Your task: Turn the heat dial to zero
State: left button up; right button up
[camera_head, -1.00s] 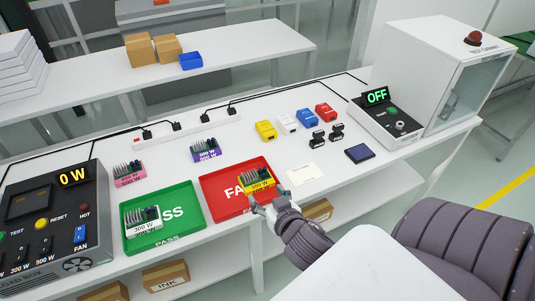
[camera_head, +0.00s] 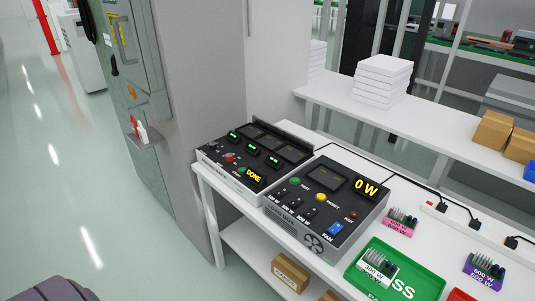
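No dial labelled heat can be made out in the head view now. The black load box (camera_head: 327,208) has a yellow "0 W" display (camera_head: 367,188), green and yellow buttons, a small red lamp marked HOT (camera_head: 353,215), several small black switches and a blue FAN switch (camera_head: 335,229). Left of it is a black-topped panel (camera_head: 226,151) with several small green displays, a yellow "DONE" display (camera_head: 253,174) and small red and green controls too small to tell apart. Neither gripper is in view; only a dark padded part of my arm shows at the bottom left.
A green PASS tray (camera_head: 436,277) holds a white-labelled module (camera_head: 378,270). Pink-labelled (camera_head: 401,222) and purple-labelled (camera_head: 484,270) modules stand on the white table. A grey cabinet (camera_head: 185,90) stands close at the left. The floor at the left is open.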

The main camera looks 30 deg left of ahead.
aim_at(228, 157)
jog(key=j+u, duration=0.1)
jog(key=u, duration=1.25)
